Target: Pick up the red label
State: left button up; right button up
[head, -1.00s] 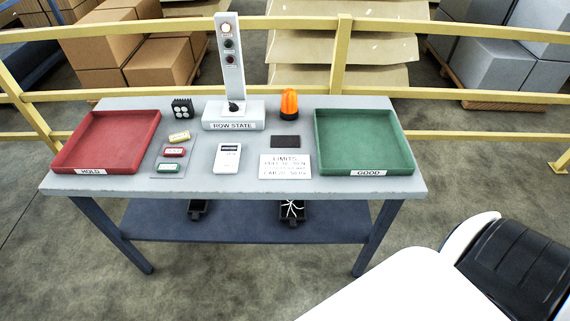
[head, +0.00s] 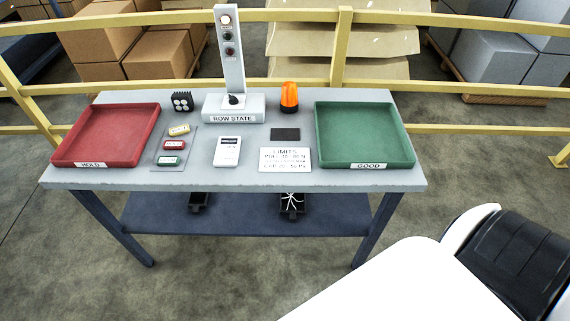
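The red label (head: 174,145) is a small red block with a white face. It lies on a thin grey plate (head: 157,152) on the table, right of the red HOLD tray. A yellow label (head: 179,130) lies just behind it and a green label (head: 168,161) just in front. Neither gripper shows in the head view. A white and black part of my own body fills the lower right corner.
On the grey table (head: 280,182) stand a red HOLD tray (head: 92,164), a green GOOD tray (head: 368,165), a white device (head: 227,152), a LIMITS card (head: 285,160), an orange beacon (head: 289,97) and a ROW STATE post (head: 229,60). Yellow rails (head: 480,128) run behind.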

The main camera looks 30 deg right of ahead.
aim_at(169, 144)
jog(key=i+l, duration=0.4)
jog(key=i+l+z, duration=0.15)
jog(key=i+l, duration=0.2)
jog(key=l, duration=0.25)
